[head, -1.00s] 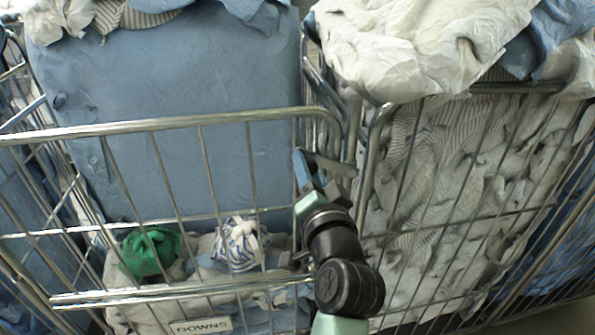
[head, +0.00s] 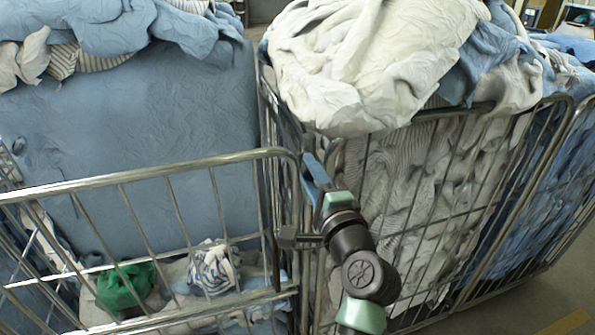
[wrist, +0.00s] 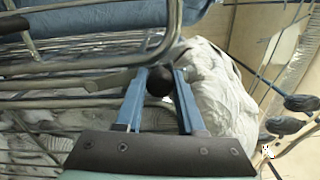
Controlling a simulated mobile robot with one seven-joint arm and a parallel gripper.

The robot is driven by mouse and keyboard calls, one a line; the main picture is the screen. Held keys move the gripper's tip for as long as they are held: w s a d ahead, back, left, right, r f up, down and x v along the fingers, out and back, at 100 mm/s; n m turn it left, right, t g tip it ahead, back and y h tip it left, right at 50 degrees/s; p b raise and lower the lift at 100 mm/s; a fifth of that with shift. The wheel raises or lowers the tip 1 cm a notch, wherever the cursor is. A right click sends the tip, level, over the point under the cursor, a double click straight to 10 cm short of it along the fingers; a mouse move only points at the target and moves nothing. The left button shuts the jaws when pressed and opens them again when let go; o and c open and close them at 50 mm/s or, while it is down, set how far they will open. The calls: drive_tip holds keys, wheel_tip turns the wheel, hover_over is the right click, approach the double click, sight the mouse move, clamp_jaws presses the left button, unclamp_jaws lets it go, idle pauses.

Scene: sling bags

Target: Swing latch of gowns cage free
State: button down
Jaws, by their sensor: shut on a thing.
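The gowns cage (head: 140,175) stands at the left in the head view, a chrome wire cage with a half-height front. My gripper (head: 313,165) is just right of the top corner of that front, by the upright posts between two cages. In the wrist view my gripper (wrist: 161,74) has its two blue fingers on either side of a black ball knob (wrist: 159,82), shut on it. The knob seems to be the end of the latch, whose flat grey bar (wrist: 100,83) runs left from it along the cage rails. The latch is hidden behind my gripper in the head view.
Inside the gowns cage lie a green bundle (head: 126,285), a striped cloth bundle (head: 214,270) and tall blue wrapped linen (head: 150,110). A neighbouring cage (head: 480,110) heaped with white linen (head: 360,60) stands close on the right. Bare floor (head: 545,300) shows at lower right.

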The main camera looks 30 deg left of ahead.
drive_tip(key=shift+w+d+r+m+p, duration=0.15)
drive_tip(key=shift+w+d+m+p, duration=0.25)
drive_tip(key=shift+w+d+m, duration=0.45)
drive_tip(key=shift+a+m, duration=0.15)
drive_tip(key=shift+m, duration=0.1)
drive_tip(key=c, duration=0.5)
unclamp_jaws()
drive_tip(key=shift+s, duration=0.1)
drive_tip(key=shift+b+v, duration=2.25)
drive_tip(key=shift+v, duration=4.2)
